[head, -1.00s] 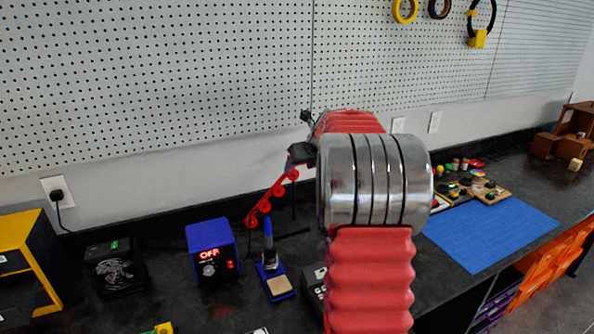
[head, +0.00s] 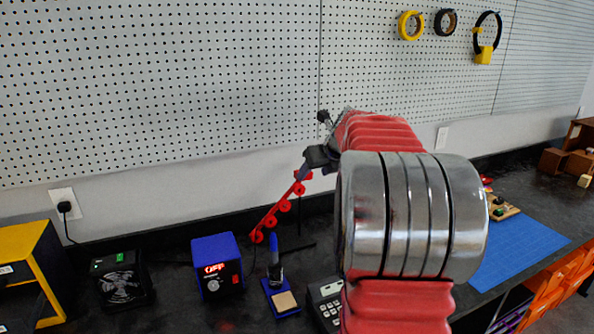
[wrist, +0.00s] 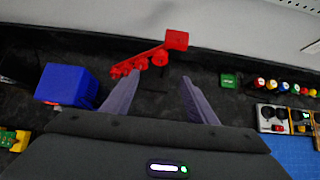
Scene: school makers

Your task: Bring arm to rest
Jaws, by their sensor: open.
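My gripper (wrist: 160,88) is open in the wrist view, its two grey-purple fingers spread wide with nothing between them. Beyond the fingertips is a red jointed piece with round knobs (wrist: 150,57); the fingers do not close on it. In the head view my red and silver arm fills the right middle, raised above the bench and bent away toward the wall. The red knobbed piece (head: 283,207) slants down left of the arm, above the back of the bench.
A blue soldering station (head: 218,268), an iron in its stand (head: 279,286) and a black fan box (head: 122,282) stand on the dark bench at left. A blue mat (head: 520,248) lies right. A pegboard wall (head: 180,90) rises behind.

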